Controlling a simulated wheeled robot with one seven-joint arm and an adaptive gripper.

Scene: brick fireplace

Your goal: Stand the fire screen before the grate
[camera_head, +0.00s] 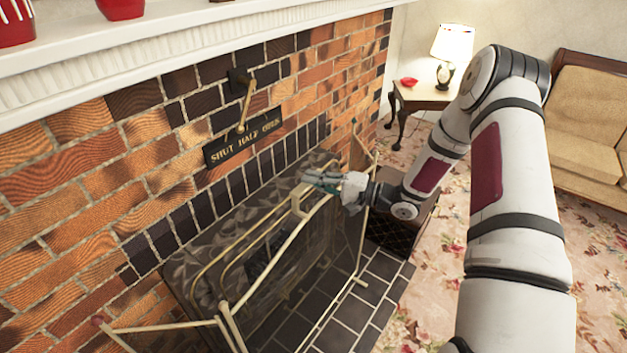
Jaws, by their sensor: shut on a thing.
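The fire screen (288,242) is a folding frame of pale brass-coloured rails with dark see-through mesh. It stands upright on the dark tiled hearth, in front of the fireplace opening. Its side panels angle off at the lower left and at the right. My gripper (318,186) is at the top rail of the middle panel, near the raised handle, and is shut on the screen. My wrist hides part of the rail's right end. The grate behind the mesh is dark and cannot be made out clearly.
The brick wall carries a damper lever (245,103) and a "SHUT HALF OPEN" plate (243,139). A white mantel (180,42) juts out above. A dark box (405,222) stands right of the screen. A side table (420,100) with a lamp and a sofa (585,115) are behind.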

